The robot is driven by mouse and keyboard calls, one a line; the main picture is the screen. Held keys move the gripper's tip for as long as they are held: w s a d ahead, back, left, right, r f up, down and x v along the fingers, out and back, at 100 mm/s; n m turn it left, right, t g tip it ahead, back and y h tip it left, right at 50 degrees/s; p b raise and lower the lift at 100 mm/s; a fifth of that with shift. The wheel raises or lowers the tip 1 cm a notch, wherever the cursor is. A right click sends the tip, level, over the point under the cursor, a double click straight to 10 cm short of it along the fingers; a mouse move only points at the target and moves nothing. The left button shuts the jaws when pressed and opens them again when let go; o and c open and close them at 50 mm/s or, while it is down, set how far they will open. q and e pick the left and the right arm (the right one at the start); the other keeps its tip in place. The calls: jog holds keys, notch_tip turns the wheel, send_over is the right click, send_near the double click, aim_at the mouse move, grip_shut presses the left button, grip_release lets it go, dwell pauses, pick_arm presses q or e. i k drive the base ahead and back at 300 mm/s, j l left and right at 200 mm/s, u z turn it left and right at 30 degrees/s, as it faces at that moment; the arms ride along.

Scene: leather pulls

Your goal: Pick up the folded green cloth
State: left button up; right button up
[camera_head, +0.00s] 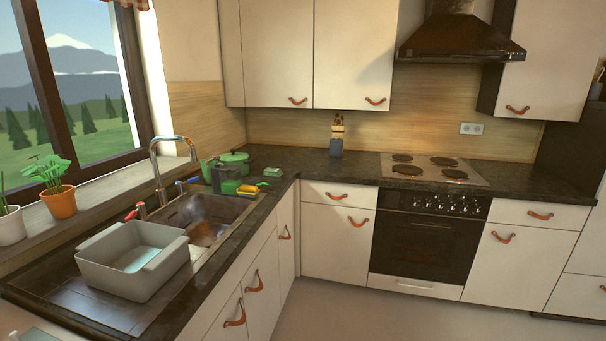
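A small light green item (272,171), which looks like the folded green cloth, lies flat on the dark countertop near the back corner. It is right of the green pot and behind the sink's far right corner. It is too small to make out its folds. Neither of my grippers shows in the head view.
A green lidded pot (235,158), a dark green container (225,180) and a yellow sponge-like item (248,190) stand close by on the left. A grey basin (133,258) sits by the sink (205,212) and faucet (160,165). The floor (340,312) is clear.

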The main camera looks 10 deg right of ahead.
aim_at(275, 172)
jog(key=i+l+u, duration=0.15)
jog(key=u, duration=0.3)
jog(key=i+l+u, duration=0.2)
jog(key=u, duration=0.2)
jog(key=i+l+u, duration=0.1)
jog(key=l+u, duration=0.15)
jog(key=u, duration=0.2)
